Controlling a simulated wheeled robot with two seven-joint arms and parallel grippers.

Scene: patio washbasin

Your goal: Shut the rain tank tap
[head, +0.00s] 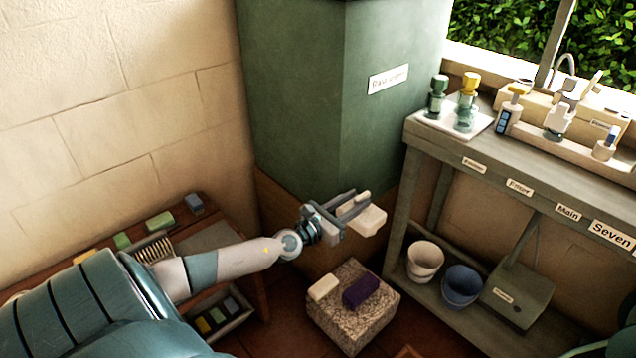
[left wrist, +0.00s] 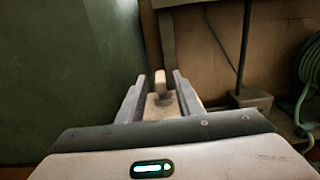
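The green rain tank (head: 290,90) stands in the corner with a white label on its side. A cream tap-like piece (head: 370,222) with a small upright knob shows low in front of the tank. The knob also shows in the left wrist view (left wrist: 160,78). My left gripper (head: 357,202) is open at this piece. In the left wrist view its two grey fingers stand on either side of the knob, with a visible gap on each side. The gripper partly hides the piece in the head view, and its joint with the tank is hidden. My right gripper is not in view.
A grey bench (head: 560,180) with labels, bottles and a tray stands at the right. A white pot (head: 424,260) and a blue pot (head: 462,286) sit on its lower shelf. A stone block (head: 350,320) with two small bars stands below my gripper.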

